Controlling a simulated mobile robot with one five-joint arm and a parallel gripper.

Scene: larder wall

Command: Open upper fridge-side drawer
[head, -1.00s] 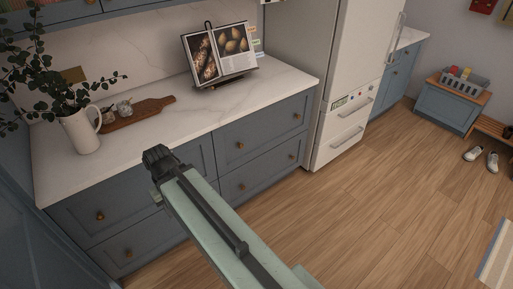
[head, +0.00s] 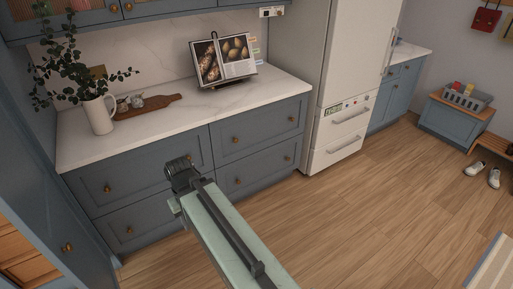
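The upper fridge-side drawer (head: 262,129) is the blue-grey top front at the right end of the counter, beside the white fridge. It is shut, flush with the cabinet, and has two small brass knobs; the left knob (head: 236,140) is nearer my gripper in the picture. My gripper (head: 180,168) is a dark end on my pale green arm, showing in front of the left drawers, left of the fridge-side drawer. It appears apart from the knobs. Its fingers are too small and dark to tell whether they are open.
A lower drawer (head: 263,167) is shut below. The white fridge (head: 347,60) stands right of the counter. On the counter (head: 165,128) are a cookbook (head: 223,60), a board (head: 150,106) and a plant jug (head: 99,115).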

